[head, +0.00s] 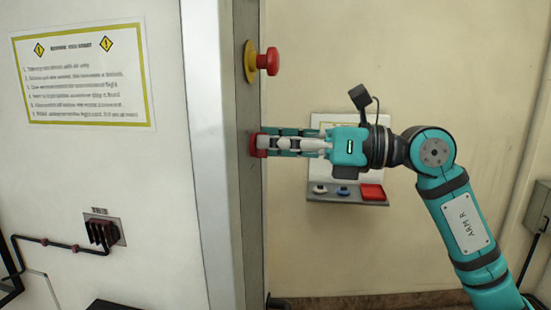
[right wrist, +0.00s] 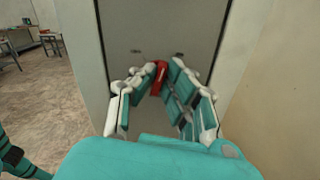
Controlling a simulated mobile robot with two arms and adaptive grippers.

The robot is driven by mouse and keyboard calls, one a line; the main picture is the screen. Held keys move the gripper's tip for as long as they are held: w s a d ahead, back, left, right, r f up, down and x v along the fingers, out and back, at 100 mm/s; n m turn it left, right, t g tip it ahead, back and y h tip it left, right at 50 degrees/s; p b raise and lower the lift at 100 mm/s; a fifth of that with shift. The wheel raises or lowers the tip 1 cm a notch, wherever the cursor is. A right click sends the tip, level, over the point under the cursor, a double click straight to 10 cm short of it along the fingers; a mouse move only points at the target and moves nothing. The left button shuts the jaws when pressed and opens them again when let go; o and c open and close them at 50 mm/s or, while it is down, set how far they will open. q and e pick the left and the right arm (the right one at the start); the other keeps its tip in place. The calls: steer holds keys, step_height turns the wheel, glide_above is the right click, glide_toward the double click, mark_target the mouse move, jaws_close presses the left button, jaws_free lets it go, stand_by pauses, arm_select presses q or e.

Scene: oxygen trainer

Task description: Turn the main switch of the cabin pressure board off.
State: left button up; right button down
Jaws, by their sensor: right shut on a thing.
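The red main switch (head: 257,145) sits on the narrow side face of the grey board (head: 248,215), at mid-height in the head view. My right gripper (head: 268,143) reaches it from the right, level, and is shut on it. In the right wrist view the red switch handle (right wrist: 158,78) stands a little tilted from upright between the fingertips of my right gripper (right wrist: 155,82). The fingers hide part of the switch and any markings around it. My left gripper is not in view.
A red mushroom button (head: 268,61) on a yellow base juts from the same face above the switch. A small shelf (head: 340,200) with several items, including a red tray (head: 372,191), is on the wall behind my right gripper. A notice (head: 82,75) hangs at left.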

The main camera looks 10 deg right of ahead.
steer(key=n+b, duration=0.2)
steer(key=n, duration=0.1)
steer(key=n+b, duration=0.2)
steer(key=n, duration=0.2)
steer(key=n+b, duration=0.3)
steer(key=n, duration=0.1)
steer(key=shift+s+a+f, duration=0.1)
steer(key=shift+s+f, duration=0.1)
steer(key=shift+s, duration=0.05)
steer(key=shift+n, duration=0.4)
steer(key=c, duration=1.4)
jaws_free()
steer(key=v, duration=1.2)
